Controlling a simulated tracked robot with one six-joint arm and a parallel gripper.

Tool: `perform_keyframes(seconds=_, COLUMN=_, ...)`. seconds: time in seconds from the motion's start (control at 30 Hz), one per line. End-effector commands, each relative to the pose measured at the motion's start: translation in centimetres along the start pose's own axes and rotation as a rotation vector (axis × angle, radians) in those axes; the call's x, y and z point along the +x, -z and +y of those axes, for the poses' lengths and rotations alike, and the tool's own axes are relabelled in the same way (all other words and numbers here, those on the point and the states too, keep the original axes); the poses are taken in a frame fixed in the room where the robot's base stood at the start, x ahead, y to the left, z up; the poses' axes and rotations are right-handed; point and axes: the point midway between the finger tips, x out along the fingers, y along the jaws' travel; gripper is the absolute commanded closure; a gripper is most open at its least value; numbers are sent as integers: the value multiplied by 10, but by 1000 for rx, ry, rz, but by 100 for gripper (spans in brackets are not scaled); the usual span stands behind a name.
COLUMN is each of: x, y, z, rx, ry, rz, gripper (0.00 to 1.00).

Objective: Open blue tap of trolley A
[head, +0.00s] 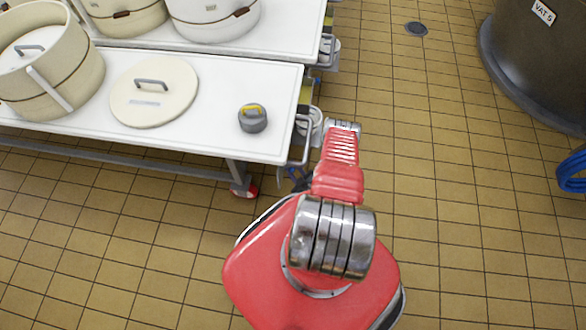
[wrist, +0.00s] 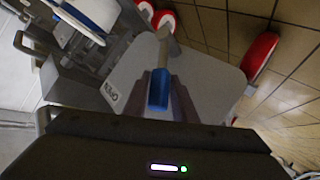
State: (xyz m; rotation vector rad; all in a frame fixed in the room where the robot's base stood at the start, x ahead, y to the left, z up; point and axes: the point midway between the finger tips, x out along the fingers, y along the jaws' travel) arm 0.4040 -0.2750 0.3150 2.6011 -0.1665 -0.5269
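In the wrist view the blue tap (wrist: 158,88) lies between the two fingers of my gripper (wrist: 160,96). A finger stands close on each side of the blue part and I see no gap there, so the gripper looks shut on it. A pale metal stem runs on from the blue part towards the top of the view. In the head view the near white-topped trolley (head: 225,147) stands left of my arm. My gripper is mostly hidden there, low by the trolley's right end. I cannot read a trolley letter.
The near trolley carries a cream vat (head: 85,85), a round lid (head: 180,92) and a small grey weight (head: 253,121). A second trolley (head: 292,25) stands behind it. A large vat (head: 535,60) and blue hose (head: 572,172) are at right. Tiled floor between is clear.

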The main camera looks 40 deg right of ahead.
Motion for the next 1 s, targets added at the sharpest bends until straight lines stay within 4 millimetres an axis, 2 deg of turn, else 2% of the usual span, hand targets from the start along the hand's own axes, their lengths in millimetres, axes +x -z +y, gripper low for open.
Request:
perform_keyframes(seconds=0.17, x=0, y=0, z=0, rx=0, ry=0, rz=0, gripper=77)
perform_keyframes(seconds=0.5, x=0, y=0, z=0, rx=0, ry=1, rz=0, gripper=100)
perform_keyframes(seconds=1.0, x=-1, y=-1, z=2, rx=5, ry=2, rz=-6, gripper=100)
